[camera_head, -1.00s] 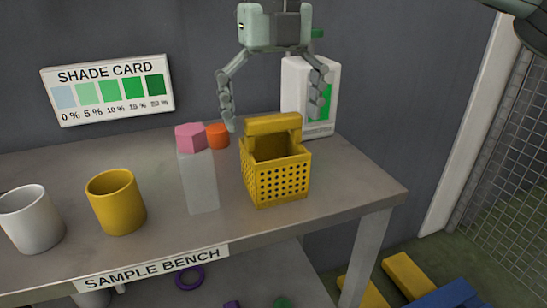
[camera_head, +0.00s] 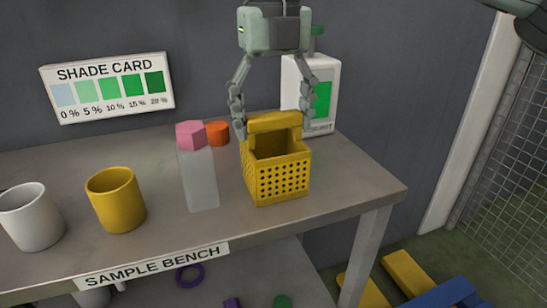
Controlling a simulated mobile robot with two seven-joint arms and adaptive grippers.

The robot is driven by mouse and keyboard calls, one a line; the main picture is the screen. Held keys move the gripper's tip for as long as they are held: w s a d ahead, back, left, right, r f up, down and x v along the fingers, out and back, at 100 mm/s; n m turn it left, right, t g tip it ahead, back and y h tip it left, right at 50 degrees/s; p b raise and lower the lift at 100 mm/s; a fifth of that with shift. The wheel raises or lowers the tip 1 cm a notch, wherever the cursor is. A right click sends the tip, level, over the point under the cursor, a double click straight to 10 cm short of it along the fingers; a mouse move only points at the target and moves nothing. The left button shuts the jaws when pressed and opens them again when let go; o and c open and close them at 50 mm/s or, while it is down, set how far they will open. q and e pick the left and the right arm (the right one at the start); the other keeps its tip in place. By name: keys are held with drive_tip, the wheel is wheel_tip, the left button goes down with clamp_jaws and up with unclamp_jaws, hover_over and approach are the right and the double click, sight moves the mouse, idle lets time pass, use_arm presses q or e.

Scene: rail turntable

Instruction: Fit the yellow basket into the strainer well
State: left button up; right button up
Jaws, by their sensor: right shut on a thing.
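The yellow basket (camera_head: 277,178), with perforated sides and a thick raised handle bar at its back, stands upright on the sample bench near its right end. My right gripper (camera_head: 273,123) reaches down from above, with one finger at each end of the handle bar. It is shut on the basket, which still rests on the bench top. My left gripper is out of view. I see no strainer well in this view.
On the bench (camera_head: 345,190) stand a pale block (camera_head: 198,180) with a pink top close left of the basket, an orange cylinder (camera_head: 217,133), a yellow mug (camera_head: 116,200) and a white mug (camera_head: 31,217). A white device (camera_head: 322,105) stands behind the gripper.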

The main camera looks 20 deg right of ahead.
drive_tip(key=shift+r, duration=0.15)
drive_tip(key=shift+r, duration=0.35)
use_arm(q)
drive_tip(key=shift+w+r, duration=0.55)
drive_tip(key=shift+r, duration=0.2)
use_arm(e)
wheel_tip(320, 180, up, 8)
drive_tip(key=shift+r, duration=0.25)
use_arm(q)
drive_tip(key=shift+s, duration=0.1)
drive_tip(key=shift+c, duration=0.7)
use_arm(e)
drive_tip(key=shift+r, duration=0.3)
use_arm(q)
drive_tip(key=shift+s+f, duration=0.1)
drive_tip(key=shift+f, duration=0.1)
